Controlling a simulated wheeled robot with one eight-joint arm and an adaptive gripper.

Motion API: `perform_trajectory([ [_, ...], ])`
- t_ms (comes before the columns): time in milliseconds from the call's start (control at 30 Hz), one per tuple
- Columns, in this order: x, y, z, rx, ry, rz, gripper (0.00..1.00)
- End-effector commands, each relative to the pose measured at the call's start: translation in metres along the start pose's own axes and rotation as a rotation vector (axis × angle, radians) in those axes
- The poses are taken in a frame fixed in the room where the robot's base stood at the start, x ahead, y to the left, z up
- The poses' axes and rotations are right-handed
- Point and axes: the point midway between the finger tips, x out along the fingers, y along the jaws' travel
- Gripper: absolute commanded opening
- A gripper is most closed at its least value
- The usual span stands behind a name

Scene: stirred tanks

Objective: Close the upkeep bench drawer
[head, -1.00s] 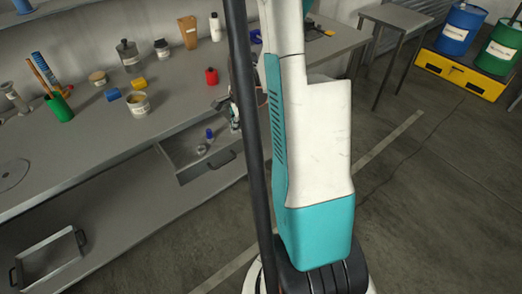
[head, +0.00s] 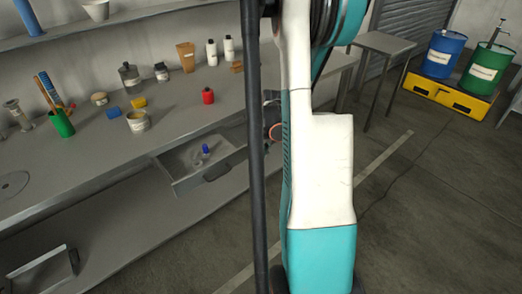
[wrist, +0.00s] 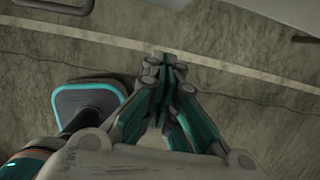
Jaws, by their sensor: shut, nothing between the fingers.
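The upkeep bench drawer (head: 178,184) stands open below the worktop in the head view, with its dark handle (head: 217,172) on the front. A small blue-capped item (head: 205,149) and a pale small item lie inside it. My gripper (wrist: 166,62) is shut and empty in the wrist view, above the floor. A curved handle-like piece (wrist: 52,5) is cut off at that view's top left; I cannot tell whether it is the drawer's. In the head view my arm hides the gripper's fingertips, so their distance from the drawer cannot be told.
A lower shelf carries a grey tray (head: 42,270). Blue (head: 445,54) and green (head: 486,68) drums stand on a yellow base at right. Floor in front of the bench is open.

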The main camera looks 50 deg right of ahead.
Motion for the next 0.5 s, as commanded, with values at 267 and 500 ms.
perform_trajectory([
  [267, 0.059, 0.0, 0.0, -0.003, 0.0, 0.0, 0.0],
  [500, 0.062, 0.001, 0.031, -0.003, 0.001, 0.0, 0.0],
])
